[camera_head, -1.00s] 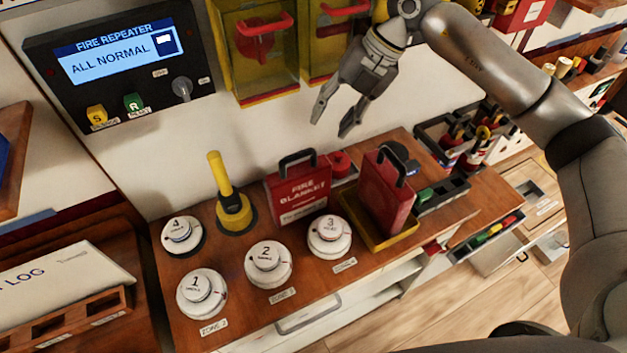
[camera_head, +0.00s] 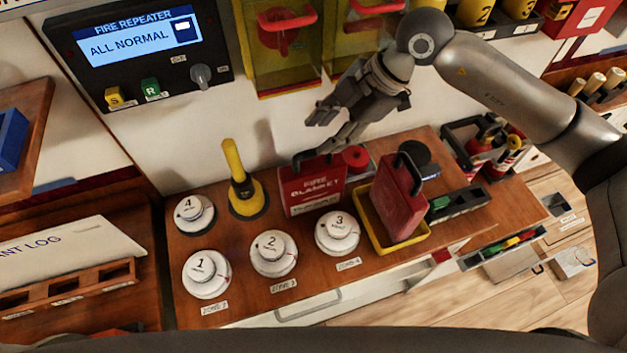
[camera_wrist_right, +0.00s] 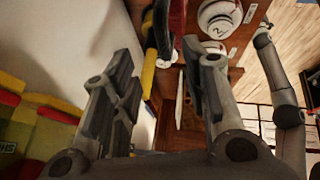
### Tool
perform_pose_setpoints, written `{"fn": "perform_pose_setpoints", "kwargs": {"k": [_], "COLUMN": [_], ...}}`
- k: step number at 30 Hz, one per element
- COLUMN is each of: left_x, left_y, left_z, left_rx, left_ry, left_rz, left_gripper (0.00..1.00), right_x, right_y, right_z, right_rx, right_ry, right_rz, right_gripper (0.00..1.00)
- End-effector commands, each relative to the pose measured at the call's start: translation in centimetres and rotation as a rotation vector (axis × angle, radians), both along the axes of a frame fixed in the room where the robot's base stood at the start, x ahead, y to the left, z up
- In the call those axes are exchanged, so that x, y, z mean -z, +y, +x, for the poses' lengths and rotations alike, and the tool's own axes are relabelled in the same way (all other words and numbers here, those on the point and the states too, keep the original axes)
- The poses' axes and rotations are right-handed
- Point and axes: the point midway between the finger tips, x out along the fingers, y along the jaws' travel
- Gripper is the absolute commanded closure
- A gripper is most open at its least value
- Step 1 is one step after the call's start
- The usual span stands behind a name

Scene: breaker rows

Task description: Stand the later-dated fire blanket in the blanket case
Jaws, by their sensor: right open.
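One red fire blanket pack (camera_head: 312,187) with white lettering and a black handle stands on the wooden counter. A second red pack (camera_head: 400,205) with a black handle leans in a yellow open tray (camera_head: 381,238), perhaps the blanket case. I cannot read dates on either pack. My right gripper (camera_head: 322,131) is open and empty, just above the standing pack's handle. In the right wrist view its fingers (camera_wrist_right: 160,75) are spread, with part of a red pack (camera_wrist_right: 177,22) beyond them at the top. My left gripper is not in view.
Several white numbered detectors (camera_head: 271,253) sit in front. A yellow-handled tool (camera_head: 240,180) stands left of the blanket pack. A red round item (camera_head: 355,158) and a black organiser (camera_head: 458,204) are to the right. A fire repeater panel (camera_head: 140,50) and yellow cabinets (camera_head: 275,50) are on the wall.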

Motion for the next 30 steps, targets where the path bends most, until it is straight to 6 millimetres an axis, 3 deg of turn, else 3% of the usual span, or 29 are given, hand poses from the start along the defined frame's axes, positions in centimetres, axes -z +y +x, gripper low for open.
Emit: {"fn": "perform_pose_setpoints", "kwargs": {"k": [7,16,25,30], "left_x": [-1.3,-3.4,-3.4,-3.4], "left_y": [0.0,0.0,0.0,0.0], "left_z": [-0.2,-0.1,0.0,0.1], "left_rx": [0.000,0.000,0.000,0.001], "left_ry": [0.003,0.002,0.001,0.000], "left_rz": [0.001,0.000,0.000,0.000], "left_gripper": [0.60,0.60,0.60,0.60], "right_x": [1.4,5.0,5.6,5.6], "right_y": [0.6,2.1,2.4,2.3], "right_z": [0.0,0.0,0.0,0.0], "right_rx": [0.001,0.000,0.000,0.000], "right_ry": [0.003,0.001,-0.002,-0.002], "right_rz": [-0.001,0.000,0.000,0.000], "right_gripper": [0.59,0.59,0.59,0.81]}}
